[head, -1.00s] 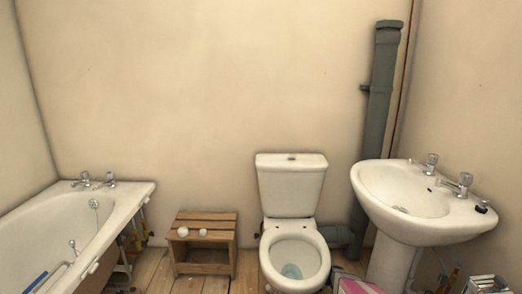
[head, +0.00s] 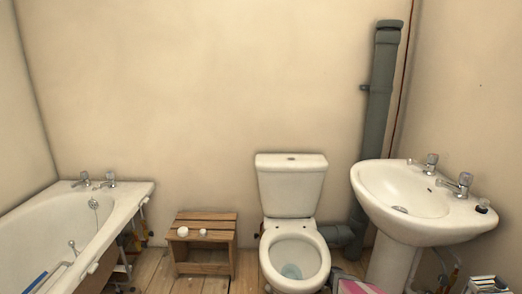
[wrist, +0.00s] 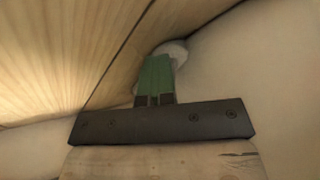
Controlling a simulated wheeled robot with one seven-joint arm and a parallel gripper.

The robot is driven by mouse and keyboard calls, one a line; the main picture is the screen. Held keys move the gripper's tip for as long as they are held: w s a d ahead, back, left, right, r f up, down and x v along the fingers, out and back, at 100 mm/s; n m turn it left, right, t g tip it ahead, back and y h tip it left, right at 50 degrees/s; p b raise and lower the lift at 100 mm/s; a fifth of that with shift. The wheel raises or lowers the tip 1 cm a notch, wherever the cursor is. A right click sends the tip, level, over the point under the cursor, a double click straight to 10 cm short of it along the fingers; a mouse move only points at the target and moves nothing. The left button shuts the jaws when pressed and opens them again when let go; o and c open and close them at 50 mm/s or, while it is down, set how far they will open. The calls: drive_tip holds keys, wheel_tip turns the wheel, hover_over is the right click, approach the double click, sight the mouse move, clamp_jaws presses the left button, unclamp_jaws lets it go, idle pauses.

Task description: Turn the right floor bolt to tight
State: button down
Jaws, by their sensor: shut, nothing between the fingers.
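The toilet (head: 290,200) stands in the middle of the head view, and its foot and floor bolts are out of sight there. In the wrist view my gripper (wrist: 157,62) has its green fingers shut with nothing between them. The fingertips point at a pale rounded thing (wrist: 178,49) beside the floorboards (wrist: 75,60). They partly cover it, so I cannot tell whether they touch it or whether it is the right floor bolt. A smooth pale surface (wrist: 250,70) lies to the right. My gripper is not visible in the head view.
A wooden stool (head: 205,217) with two small white round pieces on top stands left of the toilet. The bathtub (head: 75,225) is at far left. The basin (head: 420,205) and grey pipe (head: 378,110) are on the right. A pink-edged box (head: 350,283) lies near the toilet's right side.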

drive_tip(key=shift+s+a+f+g, duration=0.2)
drive_tip(key=shift+s+a, duration=0.25)
drive_tip(key=shift+a, duration=0.15)
drive_tip(key=shift+s+a+f+g, duration=0.1)
drive_tip(key=shift+s+a+f, duration=0.05)
drive_tip(key=shift+s+a, duration=0.35)
drive_tip(key=shift+d+f, duration=0.15)
drive_tip(key=shift+d, duration=0.1)
drive_tip(key=v, duration=0.6)
drive_tip(key=shift+d+f, duration=0.1)
drive_tip(key=shift+d, duration=0.05)
drive_tip(key=shift+w+d, duration=0.1)
drive_tip(key=shift+d, duration=0.1)
